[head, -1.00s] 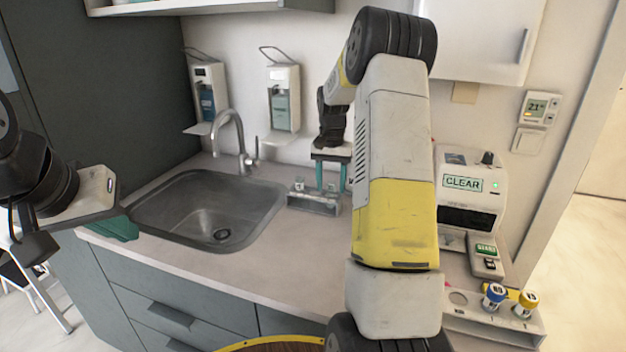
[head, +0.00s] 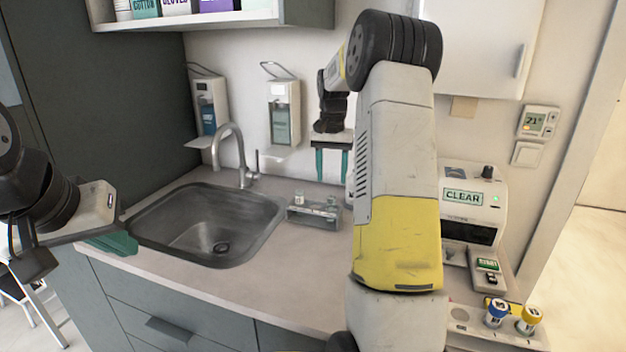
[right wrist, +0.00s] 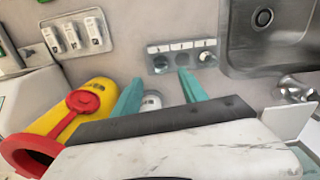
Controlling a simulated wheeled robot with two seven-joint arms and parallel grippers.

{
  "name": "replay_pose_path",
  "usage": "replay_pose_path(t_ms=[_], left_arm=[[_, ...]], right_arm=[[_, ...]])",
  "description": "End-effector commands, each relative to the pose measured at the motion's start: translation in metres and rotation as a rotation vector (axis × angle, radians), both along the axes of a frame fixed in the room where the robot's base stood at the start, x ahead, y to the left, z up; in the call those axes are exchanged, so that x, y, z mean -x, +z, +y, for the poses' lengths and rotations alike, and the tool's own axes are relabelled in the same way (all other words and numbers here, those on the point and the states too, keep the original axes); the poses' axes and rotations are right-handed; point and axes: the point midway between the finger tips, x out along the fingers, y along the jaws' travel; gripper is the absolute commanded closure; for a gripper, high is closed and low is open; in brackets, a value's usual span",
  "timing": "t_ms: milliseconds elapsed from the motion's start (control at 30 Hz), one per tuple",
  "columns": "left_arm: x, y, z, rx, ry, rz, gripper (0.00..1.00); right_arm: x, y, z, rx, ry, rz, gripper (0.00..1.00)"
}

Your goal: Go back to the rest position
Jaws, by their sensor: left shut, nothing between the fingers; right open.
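My right gripper (head: 332,178) hangs with its two teal fingers pointing down over the counter, open and apart from the small grey rack (head: 314,216) below it. In the right wrist view its fingers (right wrist: 158,86) are spread, with the rack (right wrist: 182,46) beyond their tips. The rack holds small vials. My left gripper (head: 112,243) is at the left, its teal fingers shut and empty, near the counter's left front corner. My right forearm covers part of the counter and wall.
The sink (head: 170,205) with its tap (head: 241,160) lies left of the rack. An analyser reading CLEAR (head: 463,197) stands right, with a holder of blue- and yellow-capped tubes (head: 462,327) in front. A yellow sharps container (right wrist: 48,122) shows in the wrist view. A shelf (head: 190,18) overhangs the sink.

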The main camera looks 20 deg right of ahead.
Motion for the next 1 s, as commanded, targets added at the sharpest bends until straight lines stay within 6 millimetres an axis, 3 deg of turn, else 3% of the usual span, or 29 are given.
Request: replay_pose_path(t_ms=[367,533,667,800,1000], left_arm=[[0.000,0.000,0.000,0.000,0.000,0.000,1.00],[0.000,0.000,0.000,0.000,0.000,0.000,1.00],[0.000,0.000,0.000,0.000,0.000,0.000,1.00],[0.000,0.000,0.000,0.000,0.000,0.000,1.00],[0.000,0.000,0.000,0.000,0.000,0.000,1.00]], right_arm=[[0.001,0.001,0.001,-0.001,0.003,-0.003,0.50],[0.020,0.028,0.017,-0.009,0.052,-0.052,0.50],[0.056,0.064,0.045,-0.020,0.138,-0.134,0.50],[0.106,0.093,0.075,-0.032,0.240,-0.230,0.50],[0.182,0.112,0.114,-0.039,0.383,-0.368,0.50]])
